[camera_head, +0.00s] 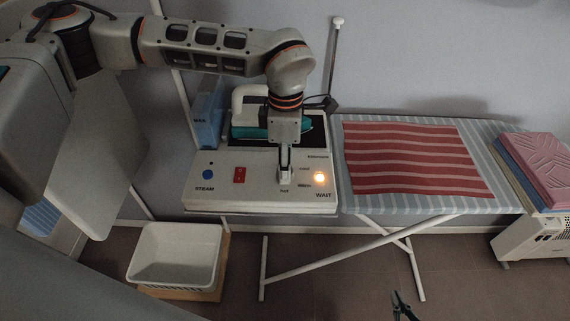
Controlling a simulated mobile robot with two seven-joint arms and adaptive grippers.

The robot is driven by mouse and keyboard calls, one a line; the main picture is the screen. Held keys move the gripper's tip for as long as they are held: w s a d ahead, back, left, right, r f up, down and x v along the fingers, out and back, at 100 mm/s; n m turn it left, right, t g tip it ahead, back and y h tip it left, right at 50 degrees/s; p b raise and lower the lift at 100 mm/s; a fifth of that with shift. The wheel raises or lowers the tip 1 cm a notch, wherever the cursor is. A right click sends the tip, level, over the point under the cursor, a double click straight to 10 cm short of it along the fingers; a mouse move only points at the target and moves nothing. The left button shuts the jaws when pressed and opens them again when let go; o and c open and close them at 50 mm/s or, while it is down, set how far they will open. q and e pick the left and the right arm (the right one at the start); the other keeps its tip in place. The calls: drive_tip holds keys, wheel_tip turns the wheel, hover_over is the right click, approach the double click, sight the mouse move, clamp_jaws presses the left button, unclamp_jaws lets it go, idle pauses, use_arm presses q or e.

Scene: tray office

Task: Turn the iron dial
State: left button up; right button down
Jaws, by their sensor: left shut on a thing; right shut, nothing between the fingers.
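The iron dial (285,178) is a small pale knob on the front panel of the iron station (222,200). My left gripper (285,167) points straight down over the dial and is shut on it. The fingers hide part of the dial, so its exact setting is not clear. A teal and white iron (246,130) rests on the station behind the panel. My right gripper (398,298) is at the bottom edge, shut and empty, far from the dial.
The panel also has a blue STEAM button (208,174) and a red switch (240,174). A red striped cloth (410,158) lies on the ironing board (360,202). Folded cloths (540,170) are at the right. A white basket (135,262) stands below left.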

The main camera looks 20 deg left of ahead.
use_arm(q)
drive_tip(key=shift+r+m, duration=0.1)
drive_tip(key=shift+m, duration=2.2)
drive_tip(key=o, duration=1.1)
drive_tip(key=r, duration=1.2)
drive_tip(key=shift+w+d, duration=0.1)
drive_tip(key=shift+w, duration=0.25)
